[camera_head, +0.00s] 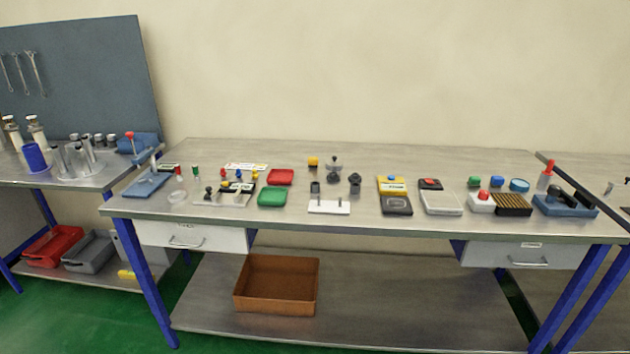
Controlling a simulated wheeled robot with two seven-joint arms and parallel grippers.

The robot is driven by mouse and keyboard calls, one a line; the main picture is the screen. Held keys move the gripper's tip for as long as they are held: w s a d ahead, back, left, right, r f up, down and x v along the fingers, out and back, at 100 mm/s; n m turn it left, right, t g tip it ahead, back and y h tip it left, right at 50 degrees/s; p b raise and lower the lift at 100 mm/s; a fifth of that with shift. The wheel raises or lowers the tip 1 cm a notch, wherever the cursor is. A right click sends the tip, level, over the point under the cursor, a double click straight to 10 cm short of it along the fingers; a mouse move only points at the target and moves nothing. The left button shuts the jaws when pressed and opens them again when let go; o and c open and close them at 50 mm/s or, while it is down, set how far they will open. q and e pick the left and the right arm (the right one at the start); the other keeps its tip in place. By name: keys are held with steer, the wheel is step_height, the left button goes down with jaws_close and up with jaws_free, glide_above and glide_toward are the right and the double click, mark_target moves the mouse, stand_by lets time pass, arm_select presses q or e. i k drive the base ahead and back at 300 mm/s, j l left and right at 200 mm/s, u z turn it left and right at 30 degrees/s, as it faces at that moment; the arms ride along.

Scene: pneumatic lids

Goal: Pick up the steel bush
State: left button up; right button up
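Neither of my grippers is in view. Several small grey metal parts stand near the middle of the long workbench (300,228). One is an upright grey cylinder (315,188) behind a white block (329,207). A darker grey part (354,183) stands to its right, and a grey part with a knob on top (334,170) stands behind them. They are too small to tell which one is the steel bush. Nothing is holding any of them.
Red (280,177) and green (272,196) trays lie left of the grey parts. A yellow-topped box (391,183) and a clear-lidded box (442,204) lie to the right. A brown bin (277,284) sits on the lower shelf. The front strip of the bench is mostly clear.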

mark_target(314, 185)
steer(key=i+j, duration=0.7)
steer(key=j, duration=0.2)
steer(key=i+j+z, duration=0.1)
steer(key=i+j, duration=0.25)
steer(key=j, duration=0.15)
steer(key=i+j, duration=0.7)
steer(key=j, duration=0.25)
